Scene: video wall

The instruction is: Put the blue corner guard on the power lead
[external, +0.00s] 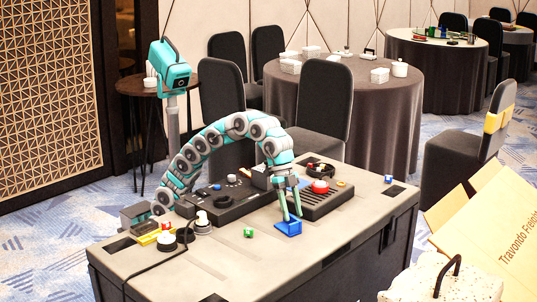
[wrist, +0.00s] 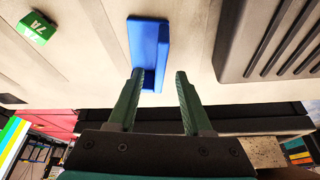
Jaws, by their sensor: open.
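The blue corner guard (external: 289,228) lies on the grey case top, near its front middle. In the wrist view the blue guard (wrist: 151,42) is just beyond my fingertips, left of centre. My gripper (external: 292,213) points down at the guard and is open. In the wrist view my gripper (wrist: 160,74) has its left finger overlapping the guard's near end, and its right finger clear of it. I cannot tell whether a finger touches it. A black cable (external: 150,265), which looks like the power lead, runs over the case's left front.
A green block (external: 248,232) marked 7A lies left of the guard. A dark ribbed unit (external: 327,201) with a red button stands behind right, and a black console (external: 222,205) behind left. Small coloured items stand near my arm's base. The front right top is clear.

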